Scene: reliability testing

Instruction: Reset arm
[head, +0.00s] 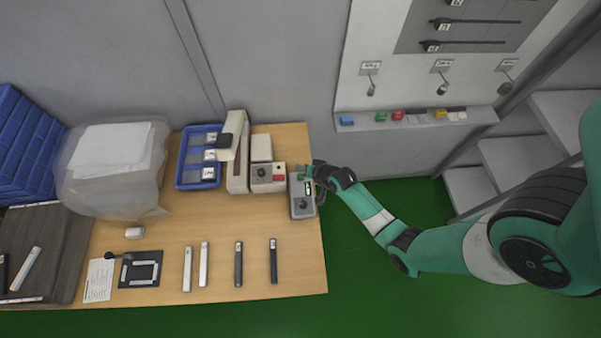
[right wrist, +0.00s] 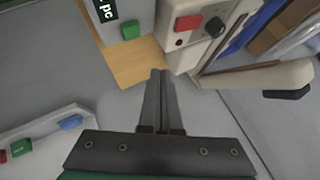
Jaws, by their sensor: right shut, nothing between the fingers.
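My right arm (head: 375,215) is green and white and reaches in from the right in the head view. My right gripper (head: 309,172) is at the right edge of the wooden table, by the top of a grey control box with a green button (head: 302,203). In the right wrist view the fingers of my right gripper (right wrist: 162,75) are together with nothing between them. The green button (right wrist: 130,30) shows up and left of the fingertips there, apart from them. My left gripper is not in view.
A beige machine (head: 237,155) and a box with a red button (head: 268,178) stand beside the control box. A blue tray (head: 187,172), several bars and a black fixture (head: 140,281) are on the wooden table (head: 215,225). A shelf with coloured items (head: 415,128) is behind. Green floor lies right.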

